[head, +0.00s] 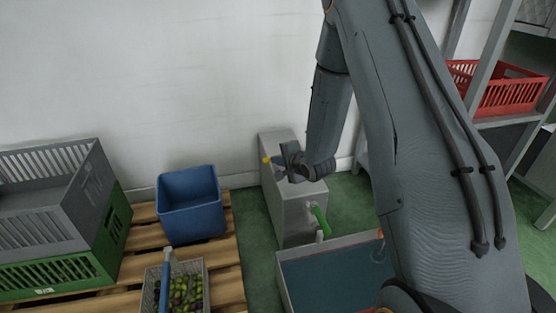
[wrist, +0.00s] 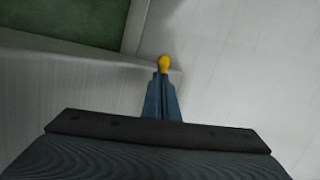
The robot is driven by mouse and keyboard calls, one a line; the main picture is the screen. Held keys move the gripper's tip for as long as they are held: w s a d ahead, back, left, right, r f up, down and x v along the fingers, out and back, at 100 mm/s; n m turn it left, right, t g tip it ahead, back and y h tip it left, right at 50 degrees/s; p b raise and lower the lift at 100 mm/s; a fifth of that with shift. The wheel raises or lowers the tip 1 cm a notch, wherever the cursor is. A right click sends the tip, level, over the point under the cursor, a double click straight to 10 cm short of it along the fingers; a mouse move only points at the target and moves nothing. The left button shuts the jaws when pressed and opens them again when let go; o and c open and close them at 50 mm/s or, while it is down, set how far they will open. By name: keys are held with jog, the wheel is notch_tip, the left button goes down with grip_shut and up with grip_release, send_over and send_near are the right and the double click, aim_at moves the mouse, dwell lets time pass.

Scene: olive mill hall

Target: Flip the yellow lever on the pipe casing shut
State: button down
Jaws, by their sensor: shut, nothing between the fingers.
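The pipe casing (head: 296,215) is a grey box standing on the green floor against the white wall. The yellow lever (head: 266,160) shows as a small yellow tip at the casing's top left, and in the wrist view its rounded yellow end (wrist: 164,63) sits right at my fingertips. My gripper (head: 280,163) is shut with nothing between its fingers, above the casing's top and just right of the lever tip. In the wrist view the blue-grey fingers (wrist: 162,85) point at the lever; whether they touch it I cannot tell. The rest of the lever is hidden.
A green handle (head: 320,220) sticks out from the casing's front. A blue bin (head: 188,205), an olive basket (head: 205,275) and stacked crates (head: 45,200) stand on a wooden pallet at left. A blue-topped box (head: 325,275) is in front. A red crate (head: 505,92) sits on the right shelf.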

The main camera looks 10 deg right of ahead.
jog(key=w+p, duration=0.1)
jog(key=p, duration=0.1)
jog(key=shift+a+r+p, duration=0.25)
jog(key=shift+a+p, duration=0.15)
jog(key=shift+w+a+f+p, duration=0.15)
jog(key=shift+w+a+p, duration=0.2)
jog(key=shift+p, duration=0.3)
jog(key=shift+w, duration=0.1)
